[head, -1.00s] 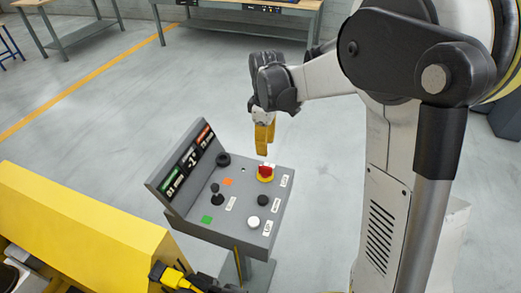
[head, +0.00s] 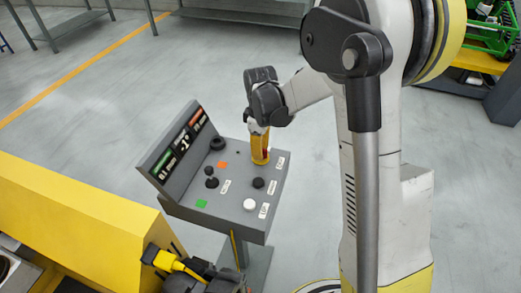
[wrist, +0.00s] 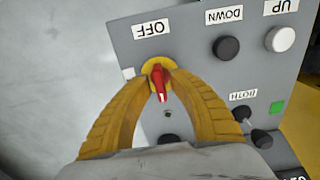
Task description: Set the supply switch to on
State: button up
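The supply switch (wrist: 160,83) is a red knob on a yellow round base, on the sloped grey control panel (wrist: 180,50). An OFF label (wrist: 152,29) is beside the base in the wrist view. My gripper's yellow fingers (wrist: 161,82) come down on either side of the red knob, with their tips close to it. Whether they press on it is not clear. In the head view my gripper (head: 260,157) is low over the panel and hides most of the switch. The switch's far side is hidden.
Near the switch are a black DOWN button (wrist: 227,47), a white UP button (wrist: 281,39), a black joystick (head: 211,178) and a display (head: 183,141). A yellow machine body (head: 80,225) stands left of the panel.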

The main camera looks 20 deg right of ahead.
grip_shut()
jog(key=shift+m, duration=0.3)
jog(key=m, duration=1.2)
jog(key=shift+b, duration=0.35)
jog(key=shift+m, duration=2.5)
